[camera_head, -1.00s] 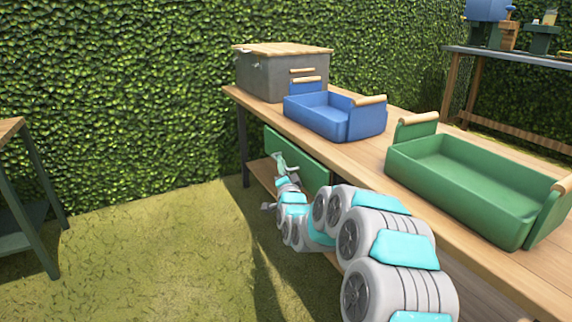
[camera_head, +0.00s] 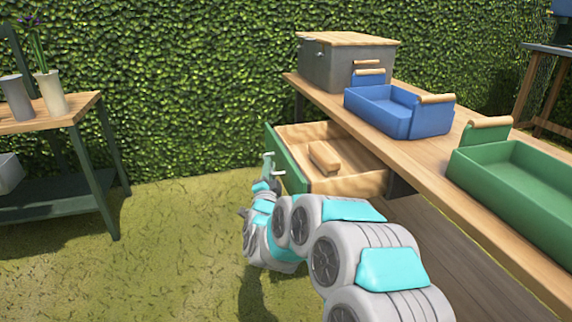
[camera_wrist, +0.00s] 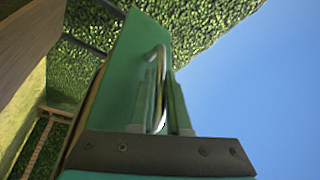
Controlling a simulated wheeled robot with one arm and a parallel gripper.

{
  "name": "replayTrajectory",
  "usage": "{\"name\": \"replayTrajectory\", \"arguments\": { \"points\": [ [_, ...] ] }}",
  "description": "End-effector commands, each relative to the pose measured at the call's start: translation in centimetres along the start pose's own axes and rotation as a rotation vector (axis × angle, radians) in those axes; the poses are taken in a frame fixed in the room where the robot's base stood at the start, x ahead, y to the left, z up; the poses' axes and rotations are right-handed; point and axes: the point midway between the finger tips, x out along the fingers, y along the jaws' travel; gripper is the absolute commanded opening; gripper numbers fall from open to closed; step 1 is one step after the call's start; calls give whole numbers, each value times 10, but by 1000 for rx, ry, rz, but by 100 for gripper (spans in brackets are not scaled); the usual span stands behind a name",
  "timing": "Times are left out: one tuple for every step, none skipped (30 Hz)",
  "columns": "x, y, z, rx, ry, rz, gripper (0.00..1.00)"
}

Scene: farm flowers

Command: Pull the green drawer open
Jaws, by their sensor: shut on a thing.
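The green drawer (camera_head: 287,158) stands pulled well out from under the wooden workbench in the head view. Its wooden inside (camera_head: 305,137) shows, with a light wooden block-like thing (camera_head: 324,157) lying in it. My gripper (camera_head: 268,170) is at the outer side of the green front. In the wrist view the green front (camera_wrist: 134,62) fills the middle, and its curved metal handle (camera_wrist: 160,75) passes between the two fingers of my gripper (camera_wrist: 162,108). The fingers are shut on the handle. The handle is mostly hidden in the head view.
On the workbench (camera_head: 400,150) stand a blue tray (camera_head: 390,112), a green tray (camera_head: 520,185) and a grey box with a wooden lid (camera_head: 345,62). At left, a side table (camera_head: 60,118) holds pots, one with a purple flower. Grass between is clear.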

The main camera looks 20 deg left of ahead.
Motion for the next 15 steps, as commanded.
{"name": "replayTrajectory", "arguments": {
  "points": [
    [-2, -1, 6, 0, -3, 3, 0],
    [-3, -3, 8, 0, -3, 2, 0],
    [-4, -4, 10, -1, -3, 2, 0],
    [-4, -5, 11, -1, -3, 3, 0],
    [-5, -5, 12, -1, -2, 3, 0],
    [-5, -6, 12, -1, -2, 4, 0],
    [-5, -6, 13, -1, -1, 4, 0],
    [-6, -7, 13, -1, -1, 4, 0],
    [-6, -7, 14, -1, -1, 4, 0],
    [-6, -7, 14, -1, -1, 4, 0],
    [-6, -7, 14, -1, -1, 4, 0],
    [-6, -7, 14, -1, -1, 4, 0],
    [-6, -7, 14, -1, -1, 4, 0],
    [-6, -7, 14, -1, -1, 4, 0],
    [-6, -7, 14, -1, -1, 4, 0]
  ]
}}
